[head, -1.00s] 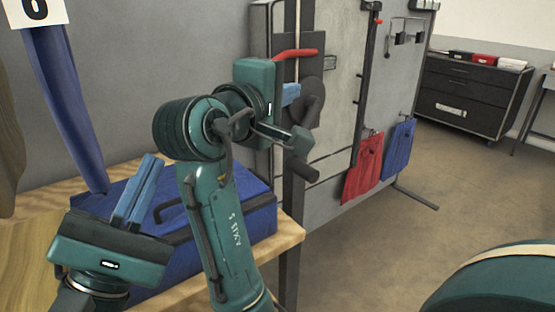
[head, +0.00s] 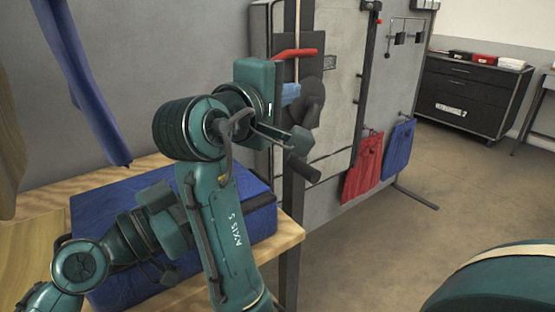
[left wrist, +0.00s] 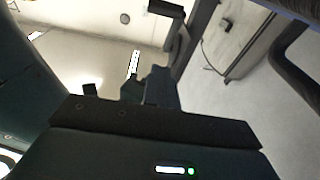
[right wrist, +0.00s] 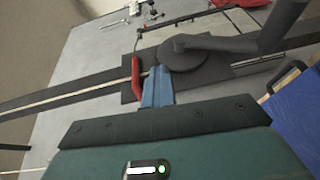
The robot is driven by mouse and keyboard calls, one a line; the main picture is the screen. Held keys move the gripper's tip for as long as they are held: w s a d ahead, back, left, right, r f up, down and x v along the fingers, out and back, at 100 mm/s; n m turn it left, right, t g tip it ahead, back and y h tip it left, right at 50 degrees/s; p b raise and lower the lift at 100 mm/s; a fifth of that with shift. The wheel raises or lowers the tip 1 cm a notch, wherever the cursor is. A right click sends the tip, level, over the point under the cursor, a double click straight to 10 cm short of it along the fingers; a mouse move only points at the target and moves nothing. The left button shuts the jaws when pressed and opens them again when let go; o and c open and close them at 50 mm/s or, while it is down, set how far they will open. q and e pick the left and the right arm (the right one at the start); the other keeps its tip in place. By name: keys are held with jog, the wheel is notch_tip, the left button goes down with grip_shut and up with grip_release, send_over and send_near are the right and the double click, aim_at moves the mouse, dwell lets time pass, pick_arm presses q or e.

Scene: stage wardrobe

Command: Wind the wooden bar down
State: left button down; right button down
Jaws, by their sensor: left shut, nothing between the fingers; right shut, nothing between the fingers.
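The wooden bar is not in view. A winch on the grey panel has a dark disc (head: 311,98), a crank with a dark handle (head: 303,170) hanging low, and a red lever (head: 295,53) above. My right gripper (head: 291,93) is shut and empty; its blue fingers lie between red lever (right wrist: 136,78) and disc (right wrist: 180,50) in the right wrist view. I cannot tell whether they touch. My left gripper is shut and empty; its dark fingers show in the left wrist view (left wrist: 158,88). In the head view its fingertips are hidden.
A blue case (head: 245,205) lies on a wooden table (head: 290,232) under my arms. A long blue garment (head: 80,80) hangs at left beside a brown one (head: 10,150). Red (head: 363,165) and blue (head: 398,148) cloths hang on the panel.

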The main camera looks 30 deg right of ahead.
pick_arm(q)
jog(key=d+r, duration=0.1)
jog(key=d, duration=0.9)
jog(key=shift+w+d+m+g+y, duration=0.3)
jog(key=shift+d+m+g, duration=0.05)
jog(key=shift+m+g, duration=0.05)
jog(key=shift+d+f, duration=0.35)
jog(key=shift+f, duration=0.3)
pick_arm(e)
jog(key=c, duration=1.2)
grip_release()
